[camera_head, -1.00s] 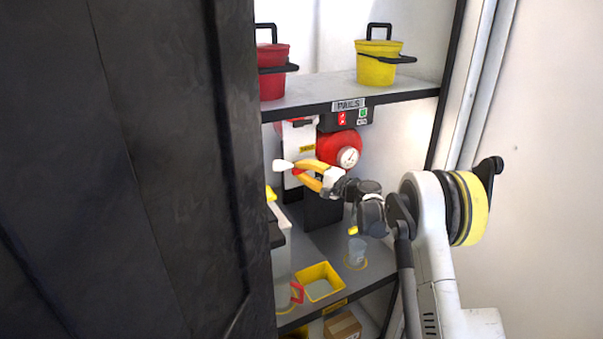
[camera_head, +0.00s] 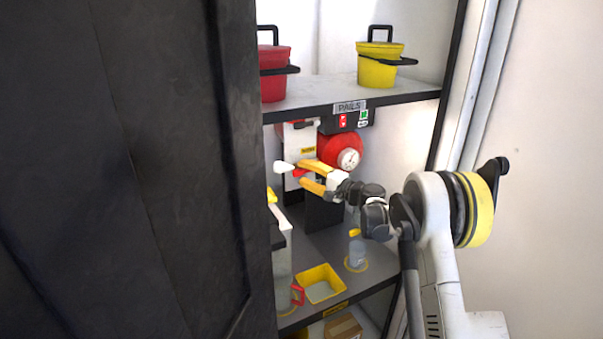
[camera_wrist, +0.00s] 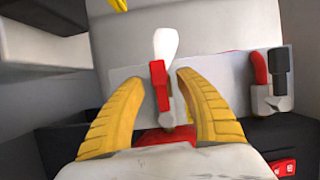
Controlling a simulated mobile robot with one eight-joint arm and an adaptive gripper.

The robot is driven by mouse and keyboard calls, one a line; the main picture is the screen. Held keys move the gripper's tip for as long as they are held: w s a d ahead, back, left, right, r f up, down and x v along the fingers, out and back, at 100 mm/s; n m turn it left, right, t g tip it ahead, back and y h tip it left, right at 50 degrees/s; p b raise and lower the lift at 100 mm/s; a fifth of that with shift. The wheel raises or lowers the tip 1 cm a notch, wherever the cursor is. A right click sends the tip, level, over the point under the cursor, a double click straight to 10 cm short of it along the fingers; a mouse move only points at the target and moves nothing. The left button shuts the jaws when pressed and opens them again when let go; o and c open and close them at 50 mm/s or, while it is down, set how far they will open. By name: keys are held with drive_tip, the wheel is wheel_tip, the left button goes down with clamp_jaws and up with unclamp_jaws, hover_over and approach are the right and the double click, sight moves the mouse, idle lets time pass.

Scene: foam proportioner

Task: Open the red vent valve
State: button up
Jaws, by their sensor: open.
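A red lever with a white tip (camera_wrist: 162,80) stands between my two yellow fingers in the wrist view. It seems to be the vent valve handle, but no label on it is readable. My gripper (camera_wrist: 160,92) is open, with a finger on each side of the lever and visible gaps between. In the head view my gripper (camera_head: 298,176) reaches left into the cabinet, and the lever's white tip (camera_head: 284,167) pokes out past the fingers. The lever's base is partly hidden by my gripper.
A second red handle (camera_wrist: 260,68) with a black part sits right of the lever. A red round body with a gauge (camera_head: 349,158) is behind my gripper. The shelf (camera_head: 350,95) with red and yellow pails is above. A yellow tray (camera_head: 320,284) is below. A dark panel (camera_head: 130,170) blocks the left.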

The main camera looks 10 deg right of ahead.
drive_tip(key=v, duration=1.1)
drive_tip(key=shift+s, duration=0.1)
drive_tip(key=s+a+r+n+g+h, duration=0.2)
drive_tip(key=s+a+r, duration=0.15)
drive_tip(key=s, duration=0.55)
drive_tip(key=s+a+r+n+g+h, duration=0.3)
drive_tip(key=s+a, duration=0.2)
drive_tip(key=s, duration=0.4)
drive_tip(key=s+d+f+n+h, duration=0.1)
drive_tip(key=s+f+h, duration=0.1)
drive_tip(key=s, duration=0.6)
drive_tip(key=s+d+f+n+h, duration=0.1)
drive_tip(key=s+d+n+h, duration=0.1)
drive_tip(key=s, duration=0.7)
drive_tip(key=s+d+f+n+g+h, duration=0.1)
drive_tip(key=s+d+f+h, duration=0.1)
drive_tip(key=s, duration=0.6)
drive_tip(key=shift+s+d+f+n+h, duration=0.25)
drive_tip(key=shift+s+f+n+h, duration=0.05)
